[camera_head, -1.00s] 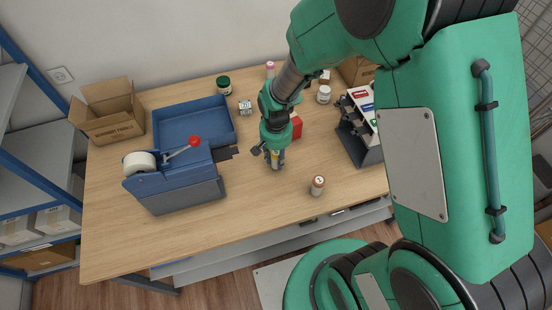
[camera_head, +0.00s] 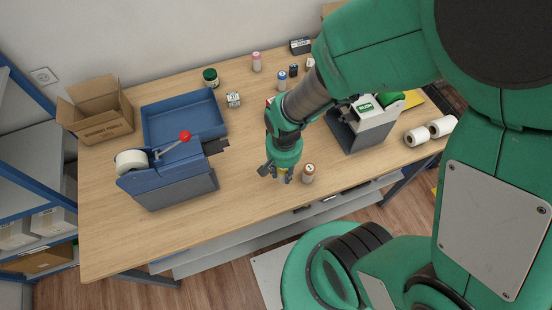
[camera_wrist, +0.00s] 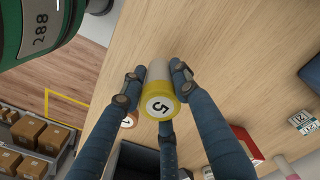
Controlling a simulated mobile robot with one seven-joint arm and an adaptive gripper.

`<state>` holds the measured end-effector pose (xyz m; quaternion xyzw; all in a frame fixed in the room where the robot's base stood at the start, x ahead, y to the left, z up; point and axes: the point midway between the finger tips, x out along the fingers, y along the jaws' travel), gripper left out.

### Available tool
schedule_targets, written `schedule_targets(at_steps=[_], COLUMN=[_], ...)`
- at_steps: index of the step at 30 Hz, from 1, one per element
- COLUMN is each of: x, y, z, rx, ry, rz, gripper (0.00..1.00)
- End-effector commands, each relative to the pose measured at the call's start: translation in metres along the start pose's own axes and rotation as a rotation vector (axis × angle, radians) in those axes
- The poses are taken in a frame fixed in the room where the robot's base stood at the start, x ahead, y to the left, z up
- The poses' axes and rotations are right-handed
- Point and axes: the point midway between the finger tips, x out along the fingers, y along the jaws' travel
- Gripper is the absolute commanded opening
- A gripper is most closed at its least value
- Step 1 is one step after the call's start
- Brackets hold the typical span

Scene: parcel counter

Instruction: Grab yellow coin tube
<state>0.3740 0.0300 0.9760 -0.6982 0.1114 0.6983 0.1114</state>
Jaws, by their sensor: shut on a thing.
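The yellow coin tube is a pale roll with a yellow end cap marked 5. In the wrist view the tube (camera_wrist: 158,92) sits between my fingers, its capped end toward the camera. My gripper (camera_wrist: 159,78) is shut on it, with fingers on both sides and one below. In the head view my gripper (camera_head: 280,178) is over the front middle of the table, and a bit of yellow shows among the fingers. I cannot tell whether the tube touches the table.
A copper-capped tube (camera_head: 308,173) stands close right of my gripper. A blue tape dispenser (camera_head: 175,185) and blue tray (camera_head: 180,120) are left. A pink-capped tube (camera_head: 256,62) and blue-capped tube (camera_head: 282,80) stand behind. The front left table (camera_head: 110,240) is clear.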

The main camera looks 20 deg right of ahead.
Motion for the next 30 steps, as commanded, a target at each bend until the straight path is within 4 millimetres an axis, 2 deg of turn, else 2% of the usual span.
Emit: schedule_targets(at_steps=[3, 9, 30], x=[-0.003, -0.003, -0.003], y=[0.006, 0.011, 0.012], z=[0.014, 0.026, 0.029], rx=[0.0, 0.0, 0.0], ry=[0.001, 0.001, 0.001], rz=[0.0, -0.001, 0.0], gripper=[0.0, 0.0, 0.0])
